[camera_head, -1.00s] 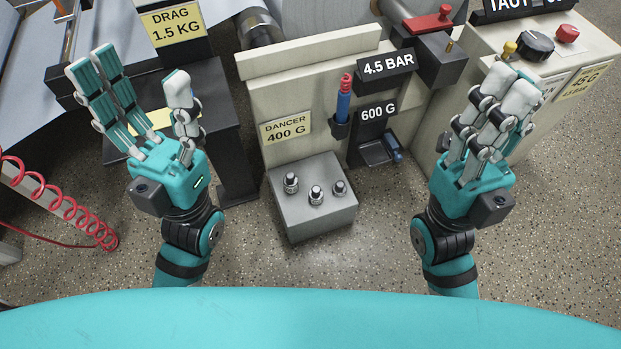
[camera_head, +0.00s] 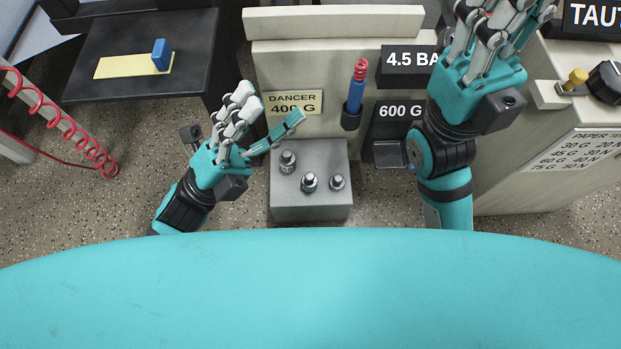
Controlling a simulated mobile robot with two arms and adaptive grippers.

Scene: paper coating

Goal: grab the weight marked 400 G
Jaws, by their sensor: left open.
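Three small metal weights stand upright on a grey block: a larger one at back left (camera_head: 288,162), one at front middle (camera_head: 309,183) and a smaller one at right (camera_head: 337,182). Their markings are too small to read. The grey block (camera_head: 310,208) stands below a yellow sign (camera_head: 293,103) reading DANCER 400 G. My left gripper (camera_head: 268,110) is open and empty, just left of the block, with one finger reaching in front of the sign's lower edge. My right gripper (camera_head: 500,30) is at the upper right, partly cut off by the top edge; its grip is unclear.
A 600 G sign (camera_head: 400,111) is above a small dark tray (camera_head: 390,154) right of the block, partly behind my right arm. A red and blue tool (camera_head: 357,85) stands in a holder. A black table (camera_head: 190,55) bears a yellow strip and blue block. Speckled floor shows at left.

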